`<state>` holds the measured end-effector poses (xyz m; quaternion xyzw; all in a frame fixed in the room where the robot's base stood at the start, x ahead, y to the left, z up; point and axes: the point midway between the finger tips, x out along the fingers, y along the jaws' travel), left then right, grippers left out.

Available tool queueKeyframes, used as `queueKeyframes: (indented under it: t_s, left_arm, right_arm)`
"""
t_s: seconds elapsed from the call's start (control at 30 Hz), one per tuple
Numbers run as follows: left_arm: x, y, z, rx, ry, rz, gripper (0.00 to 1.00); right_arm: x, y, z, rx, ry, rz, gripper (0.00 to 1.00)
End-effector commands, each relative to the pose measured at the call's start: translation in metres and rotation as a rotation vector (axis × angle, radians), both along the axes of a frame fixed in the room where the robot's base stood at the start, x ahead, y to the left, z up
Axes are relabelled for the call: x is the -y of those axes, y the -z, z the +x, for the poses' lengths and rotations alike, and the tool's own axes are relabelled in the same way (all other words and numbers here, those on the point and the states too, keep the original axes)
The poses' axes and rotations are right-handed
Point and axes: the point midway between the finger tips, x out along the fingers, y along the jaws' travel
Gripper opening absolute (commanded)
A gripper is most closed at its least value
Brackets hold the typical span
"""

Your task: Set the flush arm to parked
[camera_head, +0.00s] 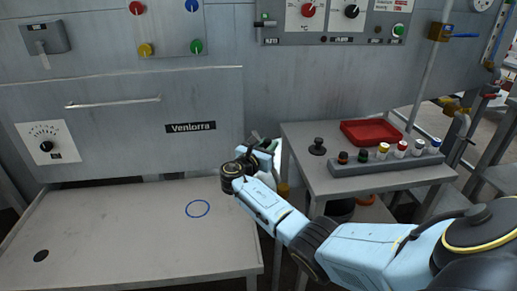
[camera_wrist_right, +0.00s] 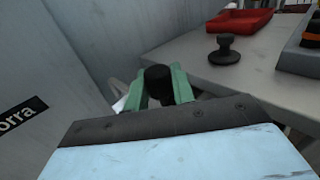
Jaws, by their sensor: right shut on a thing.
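My right gripper (camera_head: 264,147) is at the right edge of the Ventorra machine front, in the gap beside the side table. In the right wrist view its green fingers (camera_wrist_right: 158,92) are shut on a black rounded knob (camera_wrist_right: 158,76). The knob appears to be the handle of the flush arm. The rest of the flush arm is hidden behind my gripper and wrist, so its setting cannot be told. My left gripper is not in view.
The front table (camera_head: 120,235) with a blue ring (camera_head: 198,209) is clear. A white lever (camera_head: 41,52) is at upper left.

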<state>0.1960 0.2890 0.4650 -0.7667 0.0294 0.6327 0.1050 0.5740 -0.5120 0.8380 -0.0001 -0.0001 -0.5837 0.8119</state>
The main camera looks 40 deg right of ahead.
Motion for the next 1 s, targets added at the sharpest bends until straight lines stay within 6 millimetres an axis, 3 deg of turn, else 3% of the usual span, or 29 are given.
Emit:
queueKeyframes:
  t_s: [0.3, 0.77, 0.8, 0.93, 1.0]
  left_arm:
    - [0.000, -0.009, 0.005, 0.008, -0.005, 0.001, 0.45]
    - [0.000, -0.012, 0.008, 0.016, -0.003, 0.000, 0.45]
    - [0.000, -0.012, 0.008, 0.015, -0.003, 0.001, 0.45]
    - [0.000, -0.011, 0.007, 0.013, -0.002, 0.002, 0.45]
    - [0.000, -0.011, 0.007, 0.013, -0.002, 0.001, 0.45]
  right_arm:
    - [0.014, 0.000, -0.008, 0.000, 0.095, -0.001, 0.00]
    - [0.017, -0.001, -0.010, 0.000, 0.110, -0.001, 0.00]
    - [0.017, -0.001, -0.010, 0.000, 0.110, -0.001, 0.29]
    - [0.016, 0.000, -0.009, -0.001, 0.108, 0.000, 0.45]
    - [0.016, 0.000, -0.009, 0.000, 0.107, 0.000, 0.45]
